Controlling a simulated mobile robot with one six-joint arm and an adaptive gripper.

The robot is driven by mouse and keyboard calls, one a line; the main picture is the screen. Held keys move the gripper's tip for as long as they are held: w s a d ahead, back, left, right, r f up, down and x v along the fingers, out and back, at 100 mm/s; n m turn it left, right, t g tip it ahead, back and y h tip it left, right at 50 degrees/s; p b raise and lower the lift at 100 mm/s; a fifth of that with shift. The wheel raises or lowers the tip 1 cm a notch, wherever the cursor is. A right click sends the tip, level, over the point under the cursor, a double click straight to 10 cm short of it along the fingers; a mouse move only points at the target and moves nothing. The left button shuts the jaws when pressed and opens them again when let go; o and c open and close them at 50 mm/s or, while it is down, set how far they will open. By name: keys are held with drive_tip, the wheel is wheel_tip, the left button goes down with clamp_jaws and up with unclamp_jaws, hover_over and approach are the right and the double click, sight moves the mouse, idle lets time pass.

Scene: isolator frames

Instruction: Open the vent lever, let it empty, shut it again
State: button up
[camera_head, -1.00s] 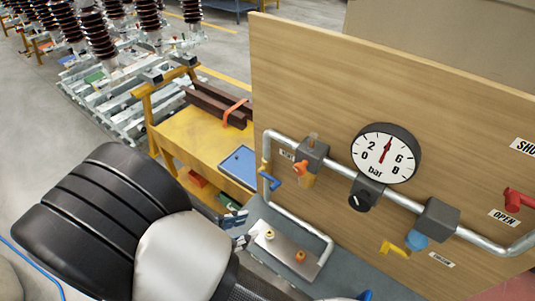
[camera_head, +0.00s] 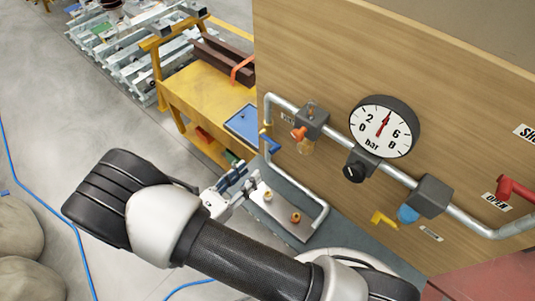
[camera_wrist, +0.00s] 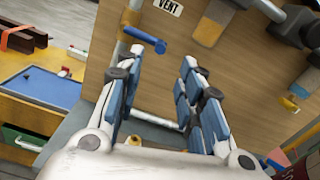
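The blue vent lever (camera_head: 270,143) sits on the pipe's left downward leg, slanting down to the right. In the wrist view the blue lever (camera_wrist: 145,38) lies beside the VENT label (camera_wrist: 168,6), just beyond my fingertips. My gripper (camera_head: 245,180) is open and empty, with its blue-padded fingers apart, below and left of the lever and not touching it. The wrist view shows both fingers (camera_wrist: 158,75) spread, the lever ahead and nearer the left one. The round gauge (camera_head: 398,122) has its red needle near the top, between 2 and 6 bar.
A metal tray (camera_head: 290,222) with small fittings lies below. A yellow cart (camera_head: 185,90) stands behind left.

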sight(269, 142)
drive_tip(key=x, duration=0.9)
drive_tip(key=shift+c, duration=0.5)
clamp_jaws()
